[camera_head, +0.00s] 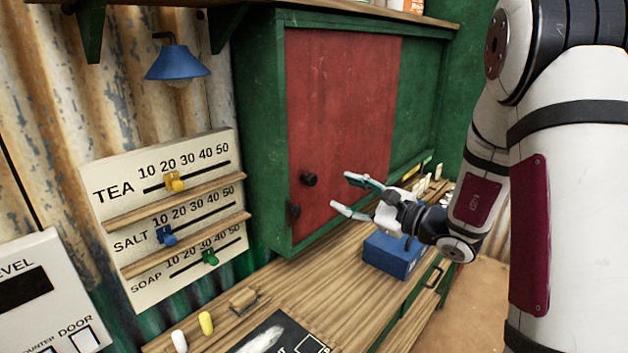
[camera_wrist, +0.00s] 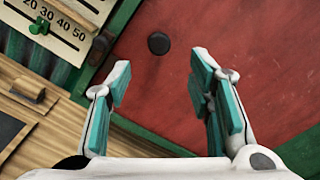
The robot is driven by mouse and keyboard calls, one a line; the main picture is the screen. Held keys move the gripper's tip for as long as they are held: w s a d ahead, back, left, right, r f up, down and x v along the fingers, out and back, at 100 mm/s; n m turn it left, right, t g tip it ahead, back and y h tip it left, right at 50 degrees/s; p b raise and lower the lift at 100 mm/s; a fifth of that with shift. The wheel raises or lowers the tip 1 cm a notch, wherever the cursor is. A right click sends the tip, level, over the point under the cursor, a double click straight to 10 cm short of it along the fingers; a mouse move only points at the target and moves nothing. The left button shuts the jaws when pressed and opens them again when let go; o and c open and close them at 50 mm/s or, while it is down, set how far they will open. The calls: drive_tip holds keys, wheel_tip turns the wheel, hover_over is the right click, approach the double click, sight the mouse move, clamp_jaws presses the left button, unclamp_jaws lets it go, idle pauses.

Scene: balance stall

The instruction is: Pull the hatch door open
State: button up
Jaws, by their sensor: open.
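The hatch door (camera_head: 340,110) is a red panel set in a green cabinet, and it looks shut. Its round black knob (camera_head: 309,180) sits low near the door's left edge. In the wrist view the knob (camera_wrist: 158,43) shows ahead of the fingers, against the red door (camera_wrist: 265,65). My gripper (camera_head: 352,194) is open and empty, to the right of the knob in the head view and apart from it. In the wrist view my gripper (camera_wrist: 160,95) has its teal-padded fingers spread, with the knob beyond and between them.
A wooden counter (camera_head: 270,308) runs below the cabinet. A blue box (camera_head: 392,256) stands on it under my gripper. A price board (camera_head: 165,215) with sliders is on the left, below a blue lamp (camera_head: 178,62). A black catch (camera_head: 293,211) sits below the knob.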

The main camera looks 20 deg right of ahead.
sight(314, 181)
drive_tip(key=p+x, duration=0.1)
drive_tip(key=x, duration=1)
drive_tip(key=shift+s, duration=0.1)
clamp_jaws()
